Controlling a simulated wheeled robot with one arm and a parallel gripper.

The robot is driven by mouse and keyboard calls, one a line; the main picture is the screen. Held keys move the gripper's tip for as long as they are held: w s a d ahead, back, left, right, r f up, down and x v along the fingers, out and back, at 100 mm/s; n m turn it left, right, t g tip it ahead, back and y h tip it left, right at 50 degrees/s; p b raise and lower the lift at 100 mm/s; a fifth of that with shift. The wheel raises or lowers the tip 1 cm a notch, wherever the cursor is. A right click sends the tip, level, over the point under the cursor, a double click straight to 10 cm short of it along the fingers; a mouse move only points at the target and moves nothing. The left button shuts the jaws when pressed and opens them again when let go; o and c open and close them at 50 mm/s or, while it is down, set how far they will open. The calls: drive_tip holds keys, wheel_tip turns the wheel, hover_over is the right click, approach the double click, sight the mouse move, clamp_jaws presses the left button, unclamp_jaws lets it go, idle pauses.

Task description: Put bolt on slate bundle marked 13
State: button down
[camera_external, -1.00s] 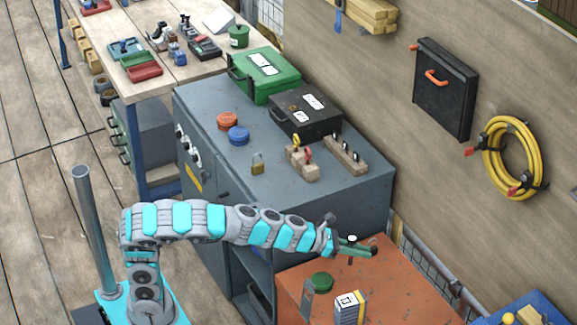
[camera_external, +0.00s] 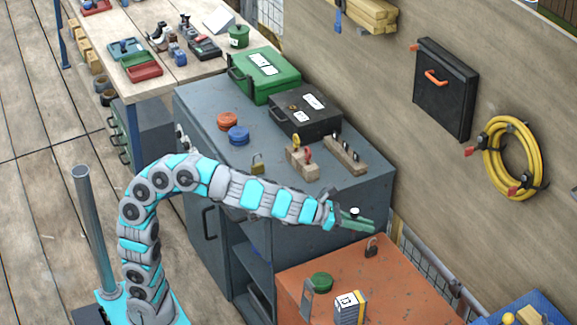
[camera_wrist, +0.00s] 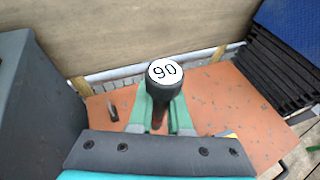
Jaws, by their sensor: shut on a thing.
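My gripper (camera_external: 358,222), with green fingers, is shut on the bolt (camera_wrist: 164,82). The bolt has a dark round head with a white disc reading 90 and a brownish shank between the fingers; its pale top also shows in the external view (camera_external: 354,211). The gripper holds it above the far part of the orange table (camera_external: 400,285). The slate bundle (camera_external: 349,308), a grey block with a yellowish edge and a white label, stands near the table's front. Its label looks like 13 but is small.
A green round tin (camera_external: 321,281) and a grey upright piece (camera_external: 306,299) are near the bundle. The grey cabinet (camera_external: 365,195) rises behind and left. The table's right side is mostly clear.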

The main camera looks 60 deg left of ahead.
drive_tip(key=shift+s+d+r, duration=0.1)
drive_tip(key=shift+s+r, duration=0.05)
drive_tip(key=shift+r, duration=0.5)
drive_tip(key=shift+s+d+r, duration=0.1)
drive_tip(key=shift+s+r, duration=0.05)
drive_tip(key=shift+r, duration=0.45)
drive_tip(key=s+d+n+t+y, duration=0.15)
drive_tip(key=s+n+y, duration=0.25)
drive_tip(key=s, duration=1.5)
drive_tip(key=p, duration=0.1)
hover_over(361, 295)
wheel_tip(361, 295, down, 7)
drive_tip(key=shift+r, duration=0.1)
drive_tip(key=shift+f, duration=1.7)
drive_tip(key=shift+f, duration=0.1)
